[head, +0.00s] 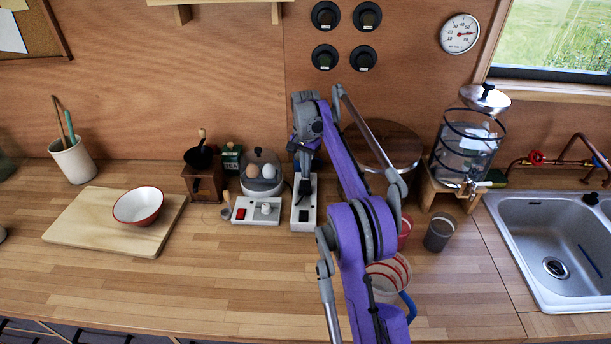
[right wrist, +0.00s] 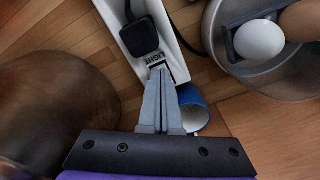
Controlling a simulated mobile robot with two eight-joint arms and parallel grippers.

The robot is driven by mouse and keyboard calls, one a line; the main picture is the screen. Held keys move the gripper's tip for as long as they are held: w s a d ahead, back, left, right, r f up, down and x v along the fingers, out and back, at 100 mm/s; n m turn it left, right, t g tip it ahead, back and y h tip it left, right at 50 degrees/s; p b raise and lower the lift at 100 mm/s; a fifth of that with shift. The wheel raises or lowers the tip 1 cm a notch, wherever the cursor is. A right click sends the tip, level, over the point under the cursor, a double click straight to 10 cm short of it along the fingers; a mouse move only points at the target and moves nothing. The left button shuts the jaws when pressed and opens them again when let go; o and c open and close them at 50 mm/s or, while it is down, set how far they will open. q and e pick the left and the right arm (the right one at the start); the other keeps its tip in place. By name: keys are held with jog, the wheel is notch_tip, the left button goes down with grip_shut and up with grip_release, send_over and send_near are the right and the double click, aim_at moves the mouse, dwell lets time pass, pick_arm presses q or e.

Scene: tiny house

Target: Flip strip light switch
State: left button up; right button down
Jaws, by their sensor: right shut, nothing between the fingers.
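The white power strip (head: 304,226) lies on the wooden counter, with a black plug (right wrist: 140,38) in it. In the right wrist view the end of the strip (right wrist: 177,68) carries a LIGHT label and a small dark switch (right wrist: 160,66). My right gripper (head: 304,173) is shut and empty over the far end of the strip. In the right wrist view its fingertips (right wrist: 158,72) are at the switch and partly cover it. I cannot tell if they touch it or which way the switch is set. My left gripper is not in view.
An egg cooker (head: 262,177) with eggs and a white switch plate (head: 256,211) stand left of the strip. A blue cup (right wrist: 193,97) is close beside the fingers. A round wooden-lidded pot (head: 395,143), a dark cup (head: 438,232) and a striped jug (head: 392,271) are on the right.

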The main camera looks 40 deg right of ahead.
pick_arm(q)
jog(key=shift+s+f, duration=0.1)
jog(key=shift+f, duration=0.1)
pick_arm(e)
jog(key=shift+f, duration=0.35)
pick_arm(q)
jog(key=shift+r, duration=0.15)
pick_arm(e)
jog(key=shift+r, duration=0.15)
jog(key=shift+r+p, duration=1.5)
jog(key=shift+r, duration=1.4)
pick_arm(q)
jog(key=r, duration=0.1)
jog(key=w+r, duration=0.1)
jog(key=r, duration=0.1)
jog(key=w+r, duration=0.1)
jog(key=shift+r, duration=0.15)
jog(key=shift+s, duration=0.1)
